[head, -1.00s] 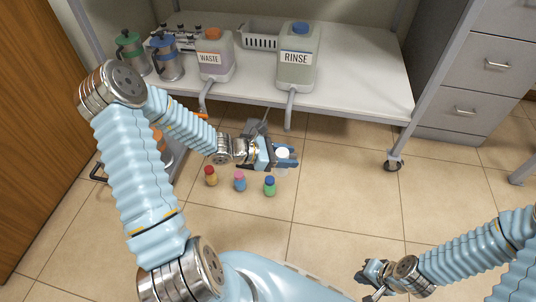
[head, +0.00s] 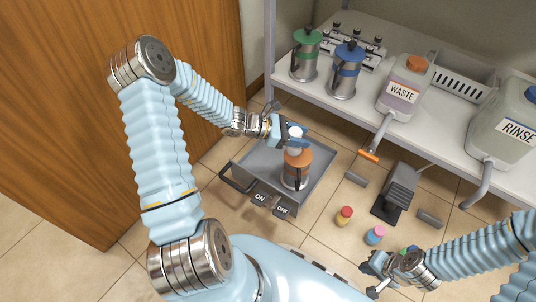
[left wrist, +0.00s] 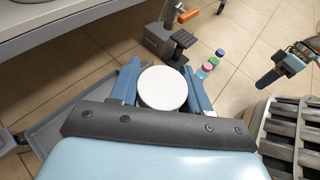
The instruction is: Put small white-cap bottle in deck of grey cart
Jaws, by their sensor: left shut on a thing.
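The small white-cap bottle (head: 295,135) is held in my left gripper (head: 291,134), with its round white cap (left wrist: 162,88) between the two blue fingers in the left wrist view. Most of its body is hidden. In the head view it overlaps the far part of the grey cart (head: 262,159), above the deck; its height over the deck is hard to judge. An orange-lidded metal pot (head: 297,167) stands on the deck, just nearer than the bottle. My right gripper (head: 369,275) is open and empty at the lower right.
Several small coloured bottles, such as a red-capped one (head: 344,216), stand right of the cart near a dark device (head: 398,193). The shelf (head: 366,105) with pots and the WASTE jug (head: 404,88) is behind. The deck's left part is clear.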

